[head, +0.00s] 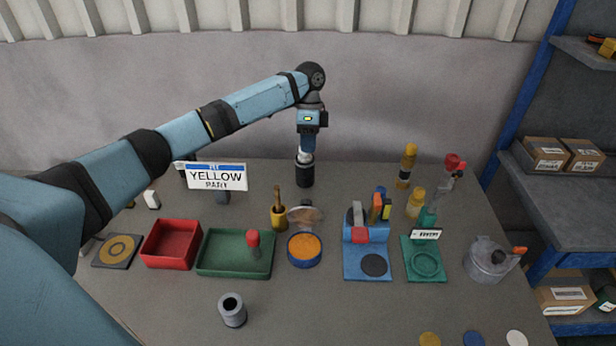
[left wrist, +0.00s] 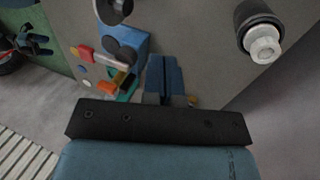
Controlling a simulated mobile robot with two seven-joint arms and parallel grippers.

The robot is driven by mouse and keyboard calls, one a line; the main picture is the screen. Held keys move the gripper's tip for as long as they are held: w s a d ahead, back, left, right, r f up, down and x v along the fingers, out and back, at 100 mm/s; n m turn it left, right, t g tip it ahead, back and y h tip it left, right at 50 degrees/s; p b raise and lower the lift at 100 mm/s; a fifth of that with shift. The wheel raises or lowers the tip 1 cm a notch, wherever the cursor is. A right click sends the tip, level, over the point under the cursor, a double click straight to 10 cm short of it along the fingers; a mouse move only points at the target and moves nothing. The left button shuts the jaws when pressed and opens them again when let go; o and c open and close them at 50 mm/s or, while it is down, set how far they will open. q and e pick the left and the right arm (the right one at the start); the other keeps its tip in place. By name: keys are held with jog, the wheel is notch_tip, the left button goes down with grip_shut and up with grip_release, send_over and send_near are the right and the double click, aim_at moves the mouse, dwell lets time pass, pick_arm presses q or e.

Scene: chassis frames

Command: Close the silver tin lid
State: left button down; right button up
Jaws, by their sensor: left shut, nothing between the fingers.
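A round tin (head: 305,250) with a blue rim and orange contents stands open in the middle of the table in the head view. A shiny silvery-brown disc, seemingly its raised lid (head: 304,215), stands tilted up at its back edge. A grey metal pot (head: 488,262) with an orange-tipped part stands at the far right; I cannot tell whether it has a separate lid. My left gripper (head: 308,148) points down, high behind the blue-rimmed tin and apart from it. Its fingers (left wrist: 165,82) are shut and empty in the left wrist view. My right gripper is not seen.
A black cylinder with a white top (head: 304,172) stands by my left gripper. Around the tin are a green tray (head: 215,268), a red bin (head: 170,243), a brass bottle (head: 279,215) and a blue stand (head: 354,262). The front middle is mostly clear.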

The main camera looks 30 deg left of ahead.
aim_at(306, 212)
pick_arm(q)
jog(key=s+d+f+p, duration=0.2)
jog(key=s+f, duration=0.4)
jog(key=f, duration=0.3)
jog(key=shift+d+f+p, duration=0.35)
jog(key=shift+d+f, duration=0.05)
jog(key=shift+d, duration=0.45)
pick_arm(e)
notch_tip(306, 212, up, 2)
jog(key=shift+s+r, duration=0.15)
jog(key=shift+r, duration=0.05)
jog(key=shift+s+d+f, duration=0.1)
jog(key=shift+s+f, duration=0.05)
